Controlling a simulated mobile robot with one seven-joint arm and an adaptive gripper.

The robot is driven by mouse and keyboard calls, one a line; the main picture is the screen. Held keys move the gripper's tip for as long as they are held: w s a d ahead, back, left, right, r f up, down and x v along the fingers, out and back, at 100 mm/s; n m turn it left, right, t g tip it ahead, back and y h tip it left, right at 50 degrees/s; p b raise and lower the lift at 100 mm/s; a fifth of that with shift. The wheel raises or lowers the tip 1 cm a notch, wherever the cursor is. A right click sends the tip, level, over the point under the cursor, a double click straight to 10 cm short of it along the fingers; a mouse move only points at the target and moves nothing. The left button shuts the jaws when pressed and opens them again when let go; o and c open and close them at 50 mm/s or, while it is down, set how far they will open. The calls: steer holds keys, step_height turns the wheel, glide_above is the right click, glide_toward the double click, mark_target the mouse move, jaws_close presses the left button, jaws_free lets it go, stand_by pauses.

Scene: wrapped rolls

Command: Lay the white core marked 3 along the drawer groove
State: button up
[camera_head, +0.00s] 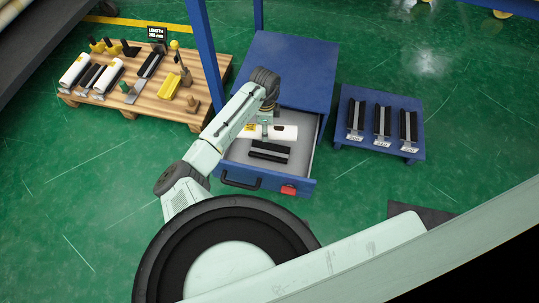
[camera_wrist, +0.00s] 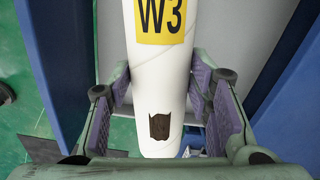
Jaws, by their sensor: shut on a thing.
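The white core (camera_head: 285,132) lies crosswise in my gripper (camera_head: 266,126), over the back part of the open blue drawer (camera_head: 308,150). In the wrist view the core (camera_wrist: 160,75) has a yellow label reading W3 and a dark patch near its lower end. The fingers of my gripper (camera_wrist: 165,105) are shut on its two sides. A black groove holder (camera_head: 268,152) lies on the drawer floor, in front of the core in the head view. I cannot tell the core's height above the drawer floor. My arm hides part of the drawer.
The drawer's blue cabinet (camera_head: 292,70) stands behind, with blue posts at left. A wooden pallet (camera_head: 190,105) at left bears white rolls, dark holders and tools. A low blue stand (camera_head: 375,150) at right bears three black holders with labels.

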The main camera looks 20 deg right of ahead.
steer(key=shift+s+d+f+m, duration=0.35)
steer(key=shift+d+f+m, duration=0.2)
steer(key=shift+f+m, duration=0.3)
steer(key=b, duration=0.2)
glide_above(270, 153)
step_height(270, 153, down, 10)
steer(key=shift+w+r, duration=0.1)
steer(key=shift+r, duration=0.1)
steer(key=shift+f, duration=0.45)
steer(key=o, duration=1.2)
steer(key=shift+o, duration=0.2)
step_height(270, 153, up, 13)
steer(key=shift+f+p, duration=0.1)
steer(key=shift+p, duration=0.9)
